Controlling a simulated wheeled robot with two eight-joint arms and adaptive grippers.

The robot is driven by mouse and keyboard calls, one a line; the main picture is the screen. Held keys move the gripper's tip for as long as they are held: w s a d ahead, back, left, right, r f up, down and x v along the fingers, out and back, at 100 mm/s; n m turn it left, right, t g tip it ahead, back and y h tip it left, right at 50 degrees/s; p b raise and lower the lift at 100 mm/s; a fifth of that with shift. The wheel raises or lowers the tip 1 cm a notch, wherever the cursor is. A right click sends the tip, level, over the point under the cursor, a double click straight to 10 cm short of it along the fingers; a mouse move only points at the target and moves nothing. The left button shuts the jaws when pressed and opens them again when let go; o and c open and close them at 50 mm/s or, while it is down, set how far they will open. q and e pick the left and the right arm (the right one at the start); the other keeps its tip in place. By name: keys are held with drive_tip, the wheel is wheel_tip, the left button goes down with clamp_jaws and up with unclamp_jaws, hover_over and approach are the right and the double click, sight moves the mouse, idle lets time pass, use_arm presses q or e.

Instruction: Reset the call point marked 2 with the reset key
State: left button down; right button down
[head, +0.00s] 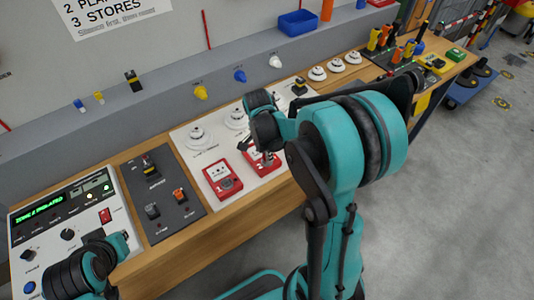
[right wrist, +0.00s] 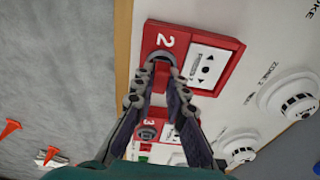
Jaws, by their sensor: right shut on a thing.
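The call point marked 2 (right wrist: 205,58) is a red box with a white face and a round grey lock at one end. In the head view it is the red unit (head: 252,155) partly covered by my right gripper (head: 266,157). My right gripper (right wrist: 165,73) is shut, its fingertips right at the lock of call point 2. The reset key is mostly hidden between the fingers, and I cannot tell how far it sits in the lock. My left gripper (head: 118,243) is at the lower left over the white panel; its fingers are not clear.
Call point 3 (right wrist: 150,132) is beside call point 2, partly behind the fingers. Another red call point (head: 222,176) stands to the left in the head view. White detectors (head: 198,135) line the board behind. A dark switch panel (head: 165,193) and a white alarm panel (head: 70,235) are further left.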

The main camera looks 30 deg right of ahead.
drive_tip(key=shift+m, duration=0.9)
